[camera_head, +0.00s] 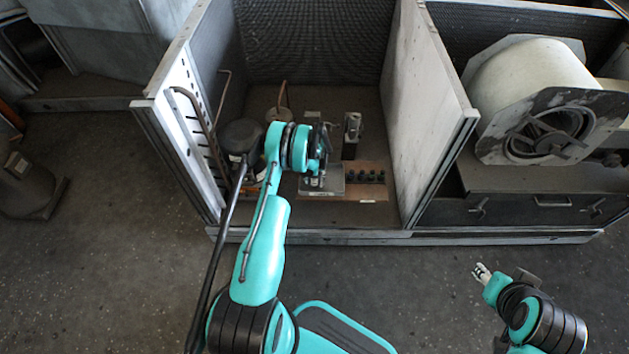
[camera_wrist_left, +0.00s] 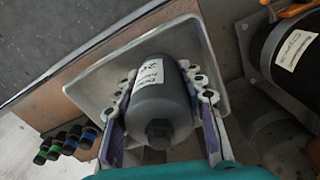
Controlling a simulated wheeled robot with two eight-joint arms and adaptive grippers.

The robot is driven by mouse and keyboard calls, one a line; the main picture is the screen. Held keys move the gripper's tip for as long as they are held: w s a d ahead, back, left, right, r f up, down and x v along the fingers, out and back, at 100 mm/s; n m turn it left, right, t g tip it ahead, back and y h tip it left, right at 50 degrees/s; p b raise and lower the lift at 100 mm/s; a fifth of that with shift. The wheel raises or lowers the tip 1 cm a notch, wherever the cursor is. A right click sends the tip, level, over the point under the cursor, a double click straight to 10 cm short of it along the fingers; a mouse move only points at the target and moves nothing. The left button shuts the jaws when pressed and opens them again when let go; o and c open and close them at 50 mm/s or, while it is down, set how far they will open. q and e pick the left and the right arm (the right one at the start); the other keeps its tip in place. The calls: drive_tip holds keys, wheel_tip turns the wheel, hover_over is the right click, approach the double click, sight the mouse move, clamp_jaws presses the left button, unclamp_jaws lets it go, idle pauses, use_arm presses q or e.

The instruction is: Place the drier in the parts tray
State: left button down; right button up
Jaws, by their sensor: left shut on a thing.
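The drier (camera_wrist_left: 160,112) is a dark grey cylinder with a handwritten white label, seen in the left wrist view. My left gripper (camera_wrist_left: 165,80) is shut on it, with one finger on each side. The parts tray (camera_wrist_left: 98,82) is a shallow silvery metal tray, directly behind the drier in that view. I cannot tell whether the drier touches its floor. In the head view my left gripper (camera_head: 318,172) is over the tray (camera_head: 336,188), and the arm mostly hides the drier. My right gripper (camera_head: 482,273) is at the lower right, outside the housing, its finger opening unclear.
Several small dark capped pieces (camera_head: 366,176) stand on a brown board beside the tray. An upright metal block (camera_head: 352,138) is behind it. A dark round canister (camera_head: 240,136) stands at the left, near the side wall. Partition walls (camera_head: 425,100) enclose the bay.

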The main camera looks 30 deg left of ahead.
use_arm(q)
drive_tip(key=c, duration=0.9)
unclamp_jaws()
drive_tip(key=shift+f, duration=0.15)
